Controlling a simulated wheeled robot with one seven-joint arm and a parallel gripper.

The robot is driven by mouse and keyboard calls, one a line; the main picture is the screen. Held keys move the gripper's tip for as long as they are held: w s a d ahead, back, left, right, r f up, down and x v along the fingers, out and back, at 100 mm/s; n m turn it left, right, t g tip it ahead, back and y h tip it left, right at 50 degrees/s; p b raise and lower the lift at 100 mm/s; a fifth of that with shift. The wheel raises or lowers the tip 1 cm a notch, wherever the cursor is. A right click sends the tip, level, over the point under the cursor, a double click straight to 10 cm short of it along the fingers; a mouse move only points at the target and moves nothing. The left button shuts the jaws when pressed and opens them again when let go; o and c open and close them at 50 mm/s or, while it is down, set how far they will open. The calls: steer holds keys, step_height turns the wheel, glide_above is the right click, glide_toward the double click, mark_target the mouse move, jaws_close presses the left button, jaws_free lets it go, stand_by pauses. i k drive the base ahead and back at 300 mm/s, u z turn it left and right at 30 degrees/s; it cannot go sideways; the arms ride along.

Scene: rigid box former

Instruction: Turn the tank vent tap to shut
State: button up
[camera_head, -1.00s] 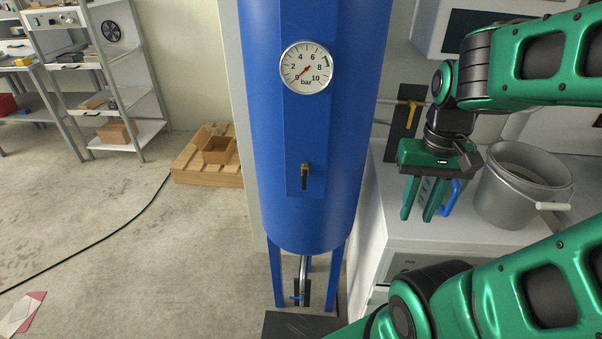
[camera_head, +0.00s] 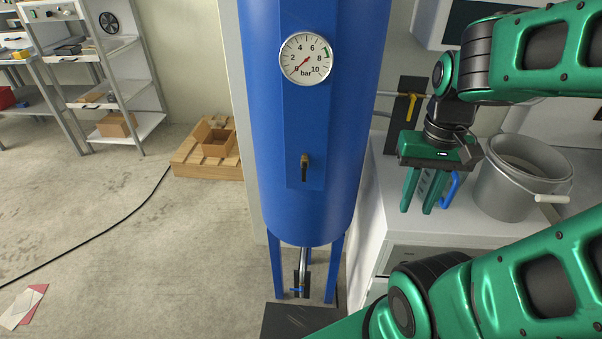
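The blue tank (camera_head: 270,130) stands upright in the middle, with a round gauge (camera_head: 305,60) whose needle is near zero. A small tap with a dark lever (camera_head: 304,170) is on the tank's front panel, its lever hanging down. A second tap with a blue handle (camera_head: 297,290) is on the pipe under the tank. A yellow lever (camera_head: 411,107) is on a dark plate at the wall, pointing down. No label tells me which is the vent tap. My gripper (camera_head: 419,208) points down right of the tank, fingers apart and empty, clear of all three taps.
A grey bucket (camera_head: 520,178) stands on the white cabinet (camera_head: 390,225) right of my gripper. A blue handle-shaped thing (camera_head: 453,187) is beside my fingers. A dark plate (camera_head: 300,320) lies below the tank.

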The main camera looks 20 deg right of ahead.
mark_target(304, 164)
steer(key=u, duration=0.05)
steer(key=k, duration=0.5)
steer(key=u, duration=1.25)
steer(key=k, duration=1.2)
steer(key=z, duration=1.05)
steer(key=i, duration=1)
steer(key=u, duration=0.05)
